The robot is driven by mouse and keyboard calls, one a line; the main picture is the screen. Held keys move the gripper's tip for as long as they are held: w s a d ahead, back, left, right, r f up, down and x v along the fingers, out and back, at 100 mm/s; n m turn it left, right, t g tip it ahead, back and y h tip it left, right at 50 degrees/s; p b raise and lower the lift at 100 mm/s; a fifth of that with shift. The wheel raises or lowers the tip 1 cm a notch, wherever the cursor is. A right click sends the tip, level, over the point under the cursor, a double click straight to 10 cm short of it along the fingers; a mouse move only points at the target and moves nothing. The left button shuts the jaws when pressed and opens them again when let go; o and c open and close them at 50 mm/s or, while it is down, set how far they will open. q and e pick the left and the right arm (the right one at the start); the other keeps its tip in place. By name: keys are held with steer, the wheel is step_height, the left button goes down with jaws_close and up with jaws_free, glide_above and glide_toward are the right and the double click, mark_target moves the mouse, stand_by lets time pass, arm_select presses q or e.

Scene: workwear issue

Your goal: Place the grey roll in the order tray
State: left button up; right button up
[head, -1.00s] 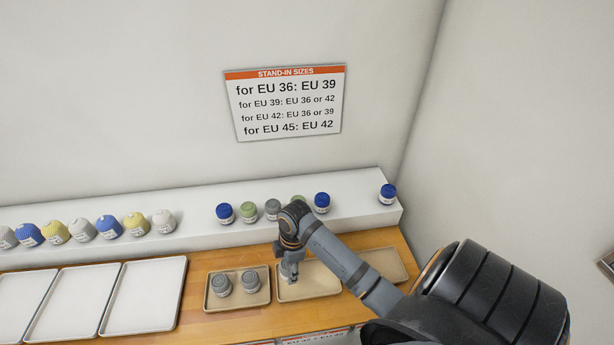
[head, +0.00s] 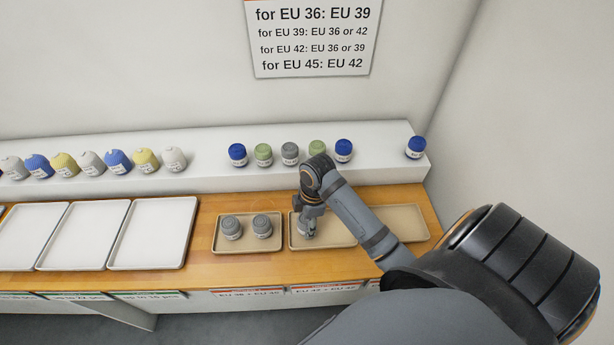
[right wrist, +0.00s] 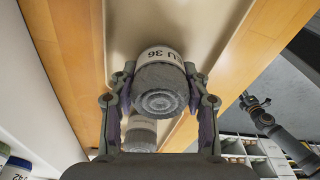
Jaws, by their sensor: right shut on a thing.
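The grey roll (right wrist: 160,88) has a white band that reads "U 36" in the right wrist view. My right gripper (head: 307,232) is shut on it, with a finger on each side. In the head view the gripper and roll (head: 309,229) are low over the middle tan tray (head: 338,239); I cannot tell whether the roll touches the tray floor. Two more grey rolls (head: 231,227) stand in the left tan tray (head: 246,249). No tray is visibly marked as the order tray. My left gripper (right wrist: 256,104) appears small and open in the right wrist view, away from the trays.
A right tan tray (head: 409,222) is empty. White trays (head: 152,236) lie empty at the left. A white ledge (head: 210,178) behind holds blue, green and grey rolls (head: 290,153) and several beanies (head: 91,162). A size sign (head: 312,42) hangs on the wall.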

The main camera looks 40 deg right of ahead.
steer(key=shift+s+f, duration=0.1)
steer(key=o, duration=1.1)
steer(key=shift+d+f, duration=0.1)
steer(key=shift+f, duration=0.05)
arm_select(q)
steer(key=shift+s+a, duration=0.25)
steer(key=shift+s, duration=0.2)
arm_select(e)
steer(key=shift+o, duration=0.2)
steer(key=r, duration=0.5)
steer(key=d+r, duration=0.1)
steer(key=r, duration=0.2)
steer(key=shift+r, duration=0.1)
step_height(320, 180, up, 4)
steer(key=p, duration=0.4)
steer(key=shift+s+d+r, duration=0.15)
steer(key=shift+r, duration=0.05)
arm_select(q)
step_height(320, 180, up, 4)
steer(key=shift+w+d, duration=0.1)
steer(key=shift+d, duration=0.05)
arm_select(e)
steer(key=shift+f, duration=0.1)
